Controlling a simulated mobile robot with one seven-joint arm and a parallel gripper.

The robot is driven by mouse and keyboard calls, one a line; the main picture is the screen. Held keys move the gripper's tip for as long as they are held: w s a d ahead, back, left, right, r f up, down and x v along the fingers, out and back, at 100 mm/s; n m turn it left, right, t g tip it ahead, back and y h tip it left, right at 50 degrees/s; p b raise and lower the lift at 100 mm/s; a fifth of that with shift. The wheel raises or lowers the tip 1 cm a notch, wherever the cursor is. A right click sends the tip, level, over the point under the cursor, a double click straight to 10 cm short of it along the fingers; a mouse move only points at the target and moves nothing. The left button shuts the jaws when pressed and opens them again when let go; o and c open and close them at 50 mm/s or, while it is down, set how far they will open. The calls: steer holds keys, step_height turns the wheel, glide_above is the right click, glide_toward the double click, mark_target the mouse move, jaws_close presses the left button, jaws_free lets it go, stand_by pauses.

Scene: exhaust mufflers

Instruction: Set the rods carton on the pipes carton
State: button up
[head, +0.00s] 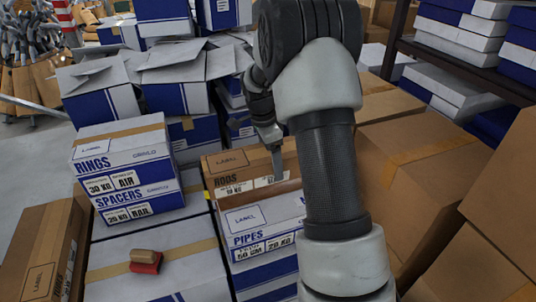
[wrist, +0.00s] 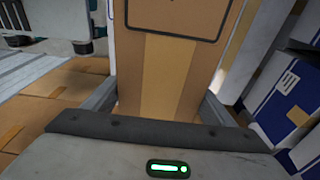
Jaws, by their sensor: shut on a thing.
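The rods carton (head: 228,165) is a small brown box marked RODS, with a label on its top. It also shows in the wrist view (wrist: 195,75), with tape down its face, between my two fingers. My gripper (head: 277,160) is shut on it. The pipes carton (head: 262,216) is white and blue, marked PIPES, with tape and a label on its top. The rods carton is over the rear part of that top, roughly level. I cannot tell whether it touches. My arm hides the right side of both cartons.
Left of the pipes carton, the rings carton (head: 120,151) stands on the spacers carton (head: 140,204). A red and brown roll (head: 146,262) lies on a white carton in front. Open blue-white cartons (head: 178,85) are behind; large brown cartons (head: 412,165) stand right.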

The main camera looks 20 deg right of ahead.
steer(key=shift+s+r, duration=0.1)
steer(key=shift+r, duration=0.05)
steer(key=shift+f+b, duration=2.45)
steer(key=shift+f, duration=0.95)
steer(key=shift+f+b, duration=0.35)
steer(key=shift+f, duration=0.15)
steer(key=o, duration=1.8)
steer(key=shift+o, duration=0.6)
steer(key=shift+f, duration=0.15)
